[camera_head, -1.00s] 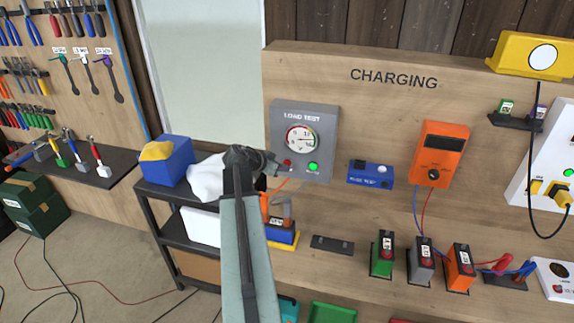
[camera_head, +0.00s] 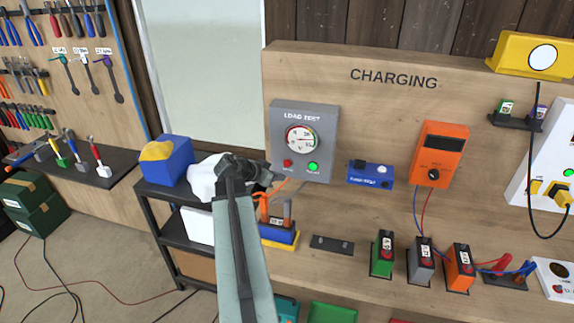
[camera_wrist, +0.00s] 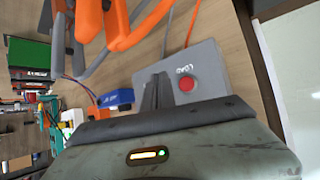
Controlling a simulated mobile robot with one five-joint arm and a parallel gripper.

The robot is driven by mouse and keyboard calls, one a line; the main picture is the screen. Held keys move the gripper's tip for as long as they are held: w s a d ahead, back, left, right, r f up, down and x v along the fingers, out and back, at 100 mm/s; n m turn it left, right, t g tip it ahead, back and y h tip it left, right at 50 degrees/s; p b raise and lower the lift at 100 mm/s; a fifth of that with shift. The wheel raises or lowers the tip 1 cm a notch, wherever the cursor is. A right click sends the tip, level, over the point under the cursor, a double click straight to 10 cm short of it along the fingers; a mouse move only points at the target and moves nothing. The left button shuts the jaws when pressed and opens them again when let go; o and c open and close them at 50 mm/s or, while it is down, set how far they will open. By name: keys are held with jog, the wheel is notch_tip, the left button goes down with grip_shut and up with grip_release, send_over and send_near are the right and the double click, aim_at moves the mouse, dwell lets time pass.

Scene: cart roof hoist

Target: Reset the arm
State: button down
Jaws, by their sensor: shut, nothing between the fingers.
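My gripper (camera_head: 268,178) is in the middle of the head view, in front of the lower left of the charging board (camera_head: 330,75). Its fingers are shut with nothing between them. In the wrist view my gripper (camera_wrist: 157,92) points toward the grey load test box (camera_wrist: 205,70), near its red button (camera_wrist: 187,84). The load test box also shows in the head view (camera_head: 283,115), with a round dial, a red button and a lit green button. I cannot tell whether the fingertips touch the box.
Orange clamps (camera_wrist: 135,30) hang close to the gripper in the wrist view. A black cart (camera_head: 150,200) with a blue box (camera_head: 175,168) and white cloth (camera_head: 203,180) stands left of my arm. Several batteries (camera_head: 383,255) stand along the board's lower part.

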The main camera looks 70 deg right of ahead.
jog(key=shift+a, duration=0.1)
dwell(0.3)
